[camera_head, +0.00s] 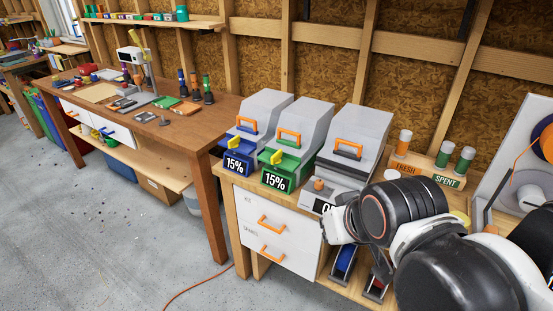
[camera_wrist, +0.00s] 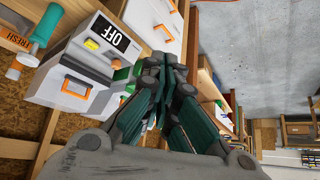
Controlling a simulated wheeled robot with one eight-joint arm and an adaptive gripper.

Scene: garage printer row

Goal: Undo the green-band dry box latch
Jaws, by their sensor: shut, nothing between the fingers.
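My gripper (camera_wrist: 166,68) is shut and empty, in front of the boxes. In the head view my arm hides its fingers, so its distance from the latch is unclear.
The blue-band box (camera_head: 262,110) stands left, close beside. The grey box (camera_head: 362,132) stands right, its OFF display (camera_wrist: 110,36) clear in the wrist view. Drawers with orange handles (camera_head: 270,222) lie below. A fresh/spent rack (camera_head: 428,168) and a wooden bench (camera_head: 170,130) flank the boxes.

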